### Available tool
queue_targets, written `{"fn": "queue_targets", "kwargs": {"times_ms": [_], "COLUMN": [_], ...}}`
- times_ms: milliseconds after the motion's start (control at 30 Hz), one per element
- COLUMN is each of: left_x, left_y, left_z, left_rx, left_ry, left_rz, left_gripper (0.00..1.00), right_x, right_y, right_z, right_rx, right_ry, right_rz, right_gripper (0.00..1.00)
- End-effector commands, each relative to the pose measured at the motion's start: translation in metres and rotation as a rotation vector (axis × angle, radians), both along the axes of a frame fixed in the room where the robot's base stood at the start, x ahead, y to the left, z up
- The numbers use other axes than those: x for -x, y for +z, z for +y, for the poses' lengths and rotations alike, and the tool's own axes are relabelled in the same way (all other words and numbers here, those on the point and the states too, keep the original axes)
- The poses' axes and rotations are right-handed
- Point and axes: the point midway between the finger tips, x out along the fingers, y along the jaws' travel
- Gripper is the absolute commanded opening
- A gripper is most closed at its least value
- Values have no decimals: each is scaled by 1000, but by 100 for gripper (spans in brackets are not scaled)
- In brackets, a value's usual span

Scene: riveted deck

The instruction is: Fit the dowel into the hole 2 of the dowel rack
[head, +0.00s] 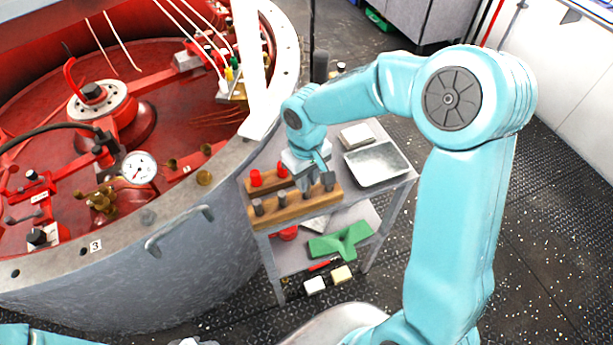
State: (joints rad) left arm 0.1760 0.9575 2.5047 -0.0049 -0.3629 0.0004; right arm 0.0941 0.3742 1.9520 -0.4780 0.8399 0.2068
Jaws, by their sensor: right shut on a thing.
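The dowel rack is a wooden block (291,208) on the top of a small grey cart, with grey dowels standing along it. One grey dowel (258,207) is at its left end, another (281,200) stands beside it, and a dark one (328,181) shows at the right end. My right gripper (313,183) points down over the right half of the rack, shut on a dowel. The fingers largely hide that dowel, and I cannot tell whether it is in a hole. Only part of my left arm shows at the bottom left; its gripper is out of view.
A second wooden block with red pegs (256,178) lies just behind the rack. A metal tray (377,164) is to the right. The cart's lower shelf holds a green part (340,241). A big round vessel (130,275) stands close on the left.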

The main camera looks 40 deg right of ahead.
Motion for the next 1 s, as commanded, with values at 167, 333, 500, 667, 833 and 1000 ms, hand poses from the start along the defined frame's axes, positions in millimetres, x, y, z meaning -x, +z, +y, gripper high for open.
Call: {"fn": "queue_targets", "kwargs": {"times_ms": [167, 333, 500, 667, 833, 1000], "left_x": [0, 0, 0, 0, 0, 0], "left_y": [-3, -6, -10, -13, -13, -13], "left_z": [0, 0, 0, 0, 0, 0], "left_rx": [0, 0, 0, 0, 0, 0], "left_ry": [0, 0, 0, 0, 0, 0], "left_rz": [0, 0, 0, 0, 0, 0], "left_gripper": [43, 43, 43, 43, 43, 43], "right_x": [0, 0, 0, 0, 0, 0], "right_y": [-3, -7, -10, -13, -13, -13], "right_z": [0, 0, 0, 0, 0, 0], "right_rx": [0, 0, 0, 0, 0, 0], "right_ry": [0, 0, 0, 0, 0, 0], "right_rz": [-1, 0, 0, 0, 0, 0], "right_gripper": [0, 0, 0, 0, 51, 51]}}
